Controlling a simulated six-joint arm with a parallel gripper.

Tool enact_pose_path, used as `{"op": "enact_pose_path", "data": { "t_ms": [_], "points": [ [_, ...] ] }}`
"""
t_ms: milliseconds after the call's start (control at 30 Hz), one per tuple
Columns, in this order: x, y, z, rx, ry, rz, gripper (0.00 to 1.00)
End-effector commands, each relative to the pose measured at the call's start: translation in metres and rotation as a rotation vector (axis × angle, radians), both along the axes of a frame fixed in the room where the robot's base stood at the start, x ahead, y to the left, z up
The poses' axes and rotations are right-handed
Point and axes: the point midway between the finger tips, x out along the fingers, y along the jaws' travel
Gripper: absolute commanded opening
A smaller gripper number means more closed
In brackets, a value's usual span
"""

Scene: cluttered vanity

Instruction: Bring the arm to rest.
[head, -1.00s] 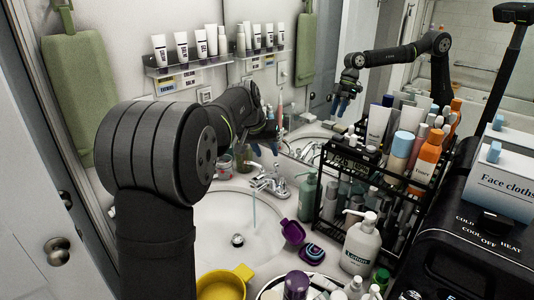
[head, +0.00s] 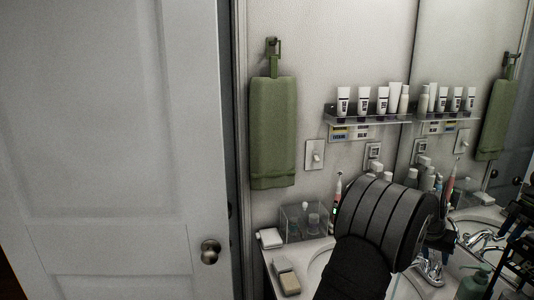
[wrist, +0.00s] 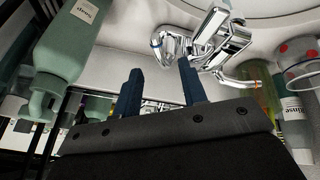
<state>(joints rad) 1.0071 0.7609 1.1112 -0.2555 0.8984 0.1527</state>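My gripper (wrist: 160,88) shows in the wrist view as two blue fingers standing apart, with nothing between them. The fingers point toward the chrome faucet (wrist: 215,42), which lies beyond and to the right of them. In the head view a thick dark part of my arm (head: 385,222) fills the lower middle, in front of the sink (head: 318,262). Part of the faucet (head: 430,266) shows just right of the arm.
A green bottle (wrist: 72,45) stands close left of my fingers, and a dotted cup (wrist: 300,62) is at the right. A clear box (head: 305,222) and a soap dish (head: 286,277) sit left of the sink. A white door (head: 120,130) fills the left.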

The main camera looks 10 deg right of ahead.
Motion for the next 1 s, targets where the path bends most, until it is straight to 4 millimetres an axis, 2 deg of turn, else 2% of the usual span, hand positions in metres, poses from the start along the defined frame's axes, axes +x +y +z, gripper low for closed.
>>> {"op": "enact_pose_path", "data": {
  "t_ms": [33, 200, 400, 767, 867, 1000],
  "points": [
    [0.0, -0.004, -0.009, 0.003, 0.001, -0.001, 0.39],
    [0.001, -0.013, -0.03, 0.002, 0.001, 0.0, 0.39],
    [0.002, -0.018, -0.04, 0.0, 0.0, 0.0, 0.39],
    [0.001, -0.018, -0.039, 0.0, 0.0, 0.002, 0.39],
    [0.001, -0.016, -0.035, -0.001, 0.0, 0.001, 0.39],
    [0.001, -0.009, -0.019, -0.003, -0.001, 0.001, 0.39]
  ]
}}
